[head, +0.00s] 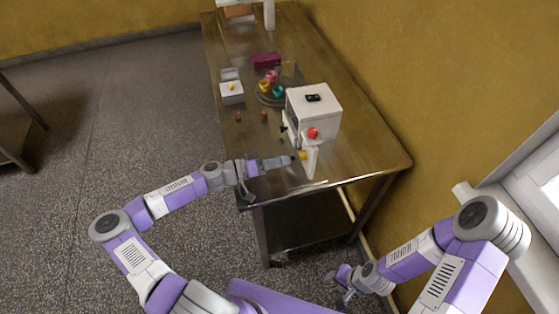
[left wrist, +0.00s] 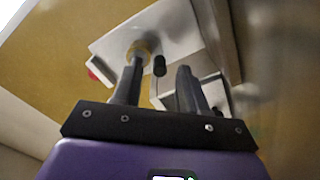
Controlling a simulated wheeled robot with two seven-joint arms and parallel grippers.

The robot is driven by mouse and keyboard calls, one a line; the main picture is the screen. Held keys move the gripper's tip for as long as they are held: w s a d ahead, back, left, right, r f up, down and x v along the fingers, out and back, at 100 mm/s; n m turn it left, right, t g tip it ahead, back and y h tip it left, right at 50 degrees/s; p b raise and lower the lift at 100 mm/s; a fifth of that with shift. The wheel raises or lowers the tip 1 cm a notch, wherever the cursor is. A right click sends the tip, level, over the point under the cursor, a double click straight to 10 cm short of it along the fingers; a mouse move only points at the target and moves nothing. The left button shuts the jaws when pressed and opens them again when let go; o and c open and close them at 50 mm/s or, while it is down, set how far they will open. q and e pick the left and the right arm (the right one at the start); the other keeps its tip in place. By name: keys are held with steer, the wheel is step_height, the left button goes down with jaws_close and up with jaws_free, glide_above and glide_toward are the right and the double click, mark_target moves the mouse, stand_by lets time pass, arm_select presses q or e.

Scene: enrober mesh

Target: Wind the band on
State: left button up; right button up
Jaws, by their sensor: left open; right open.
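A white box-shaped machine (head: 313,108) stands on the metal table, with a red button (head: 313,133) on its near side and a black part on top. A pale upright plate (head: 311,163) at its near end carries a small yellow part (head: 302,155). My left gripper (head: 288,161) is open beside this plate. In the left wrist view its fingers (left wrist: 158,90) point at the plate (left wrist: 178,30); a yellowish round part (left wrist: 138,46) is behind one fingertip, and a black peg (left wrist: 160,65) shows between the fingers. Contact cannot be told. I cannot make out the band. My right gripper (head: 342,287) hangs open, low and empty.
Beyond the machine are a round dark tray (head: 268,98) with several coloured pieces, a magenta box (head: 266,61), a white box (head: 232,93) and two small brown pieces. The table (head: 370,150) is bare right of the machine. A yellow wall (head: 400,60) runs alongside.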

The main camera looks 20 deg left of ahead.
arm_select(q)
steer(key=v, duration=0.7)
steer(key=shift+s+a, duration=0.2)
steer(key=shift+a, duration=0.05)
